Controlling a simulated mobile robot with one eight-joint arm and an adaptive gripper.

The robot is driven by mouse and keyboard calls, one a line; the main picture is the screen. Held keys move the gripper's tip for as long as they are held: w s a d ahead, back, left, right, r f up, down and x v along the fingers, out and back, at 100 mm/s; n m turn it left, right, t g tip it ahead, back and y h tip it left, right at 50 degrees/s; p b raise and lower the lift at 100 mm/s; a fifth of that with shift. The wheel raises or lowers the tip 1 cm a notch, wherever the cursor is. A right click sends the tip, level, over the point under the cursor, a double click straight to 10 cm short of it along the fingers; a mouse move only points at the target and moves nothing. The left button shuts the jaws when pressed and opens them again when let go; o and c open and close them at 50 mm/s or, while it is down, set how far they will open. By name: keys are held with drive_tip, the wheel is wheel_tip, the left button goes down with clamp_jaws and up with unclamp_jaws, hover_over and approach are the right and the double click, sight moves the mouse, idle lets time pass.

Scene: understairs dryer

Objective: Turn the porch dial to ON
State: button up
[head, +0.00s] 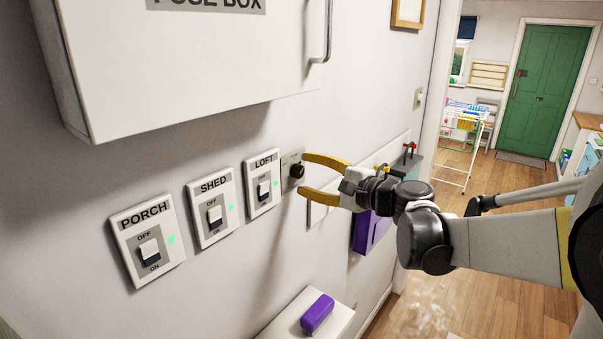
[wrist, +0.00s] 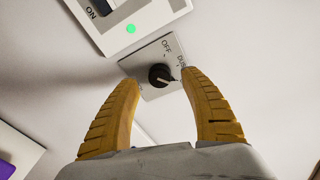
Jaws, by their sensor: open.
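A small grey plate carries a dark round dial knob (head: 297,171) on the wall, right of the LOFT switch. In the wrist view the knob (wrist: 158,75) shows beside the words OFF and a partly hidden word starting DUS. Which mark it points to is unclear. My gripper (head: 304,174) is open, its yellow fingers pointing at the wall, one above and one below the knob in the head view. The wrist view shows the fingers (wrist: 160,78) on either side of the knob, without visible contact. A separate PORCH rocker switch (head: 149,250) is at the left.
The fuse box (head: 190,65) juts out above. A purple object (head: 318,313) lies on a white ledge below. A drying rack (head: 465,130) and green door (head: 545,88) are far right.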

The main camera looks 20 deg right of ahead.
drive_tip(key=f+v, duration=0.1)
drive_tip(key=v, duration=0.8)
drive_tip(key=shift+s+d+r, duration=0.2)
drive_tip(key=shift+s+r, duration=0.15)
drive_tip(key=shift+r, duration=0.2)
